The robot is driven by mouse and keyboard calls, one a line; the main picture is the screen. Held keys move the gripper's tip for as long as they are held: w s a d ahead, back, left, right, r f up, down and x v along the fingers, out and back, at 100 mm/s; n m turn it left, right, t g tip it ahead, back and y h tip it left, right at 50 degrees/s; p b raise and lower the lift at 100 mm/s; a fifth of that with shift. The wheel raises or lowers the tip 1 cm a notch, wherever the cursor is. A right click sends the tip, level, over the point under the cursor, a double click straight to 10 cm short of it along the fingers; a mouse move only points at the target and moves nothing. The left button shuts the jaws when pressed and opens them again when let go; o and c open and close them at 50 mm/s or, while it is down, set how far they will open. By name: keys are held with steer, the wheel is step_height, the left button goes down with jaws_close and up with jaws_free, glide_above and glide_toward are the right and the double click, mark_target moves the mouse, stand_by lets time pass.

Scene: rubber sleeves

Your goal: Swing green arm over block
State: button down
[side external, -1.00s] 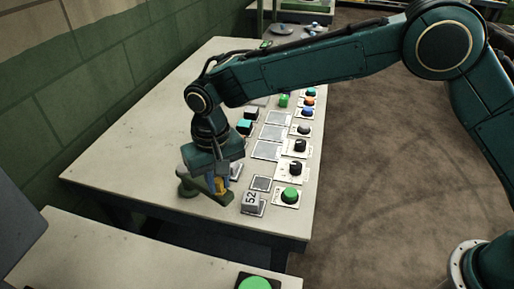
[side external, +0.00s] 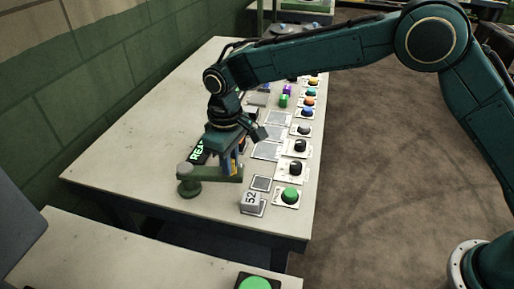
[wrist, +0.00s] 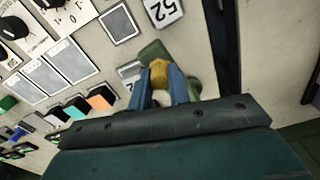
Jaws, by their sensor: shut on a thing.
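The green arm (side external: 215,176) is a flat bar that turns on a round post (side external: 187,183) on the table. In the side view it points right. My gripper (side external: 235,168) is above its free end. In the wrist view, the blue fingers of my gripper (wrist: 160,80) are shut on a yellow knob (wrist: 159,68) on the green arm (wrist: 152,50). A pale block marked 52 (side external: 251,200) stands in front of the arm's free end, apart from it; it also shows in the wrist view (wrist: 163,10). A second numbered pale piece (wrist: 130,72) sits beside the fingers, partly hidden.
A row of panels with knobs and buttons, including a green button (side external: 290,195), runs along the table's right edge. A dark display (side external: 199,152) with green letters lies behind the arm. The table's left side is clear.

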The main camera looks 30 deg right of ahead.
steer(key=w+n, duration=0.1)
steer(key=w+d+n, duration=0.1)
steer(key=w+n, duration=0.1)
steer(key=shift+w+d+n, duration=0.15)
steer(key=shift+d+n, duration=0.05)
steer(key=shift+n, duration=0.1)
steer(key=shift+w+d+n, duration=0.2)
steer(key=shift+w+n, duration=0.85)
steer(key=shift+n, duration=0.05)
steer(key=shift+w+r+n, duration=0.1)
steer(key=shift+w+n, duration=0.65)
steer(key=shift+n, duration=0.15)
steer(key=shift+w, duration=0.1)
steer(key=c, duration=1.3)
jaws_free()
steer(key=shift+r, duration=0.1)
step_height(320, 180, up, 14)
steer(key=shift+f, duration=0.2)
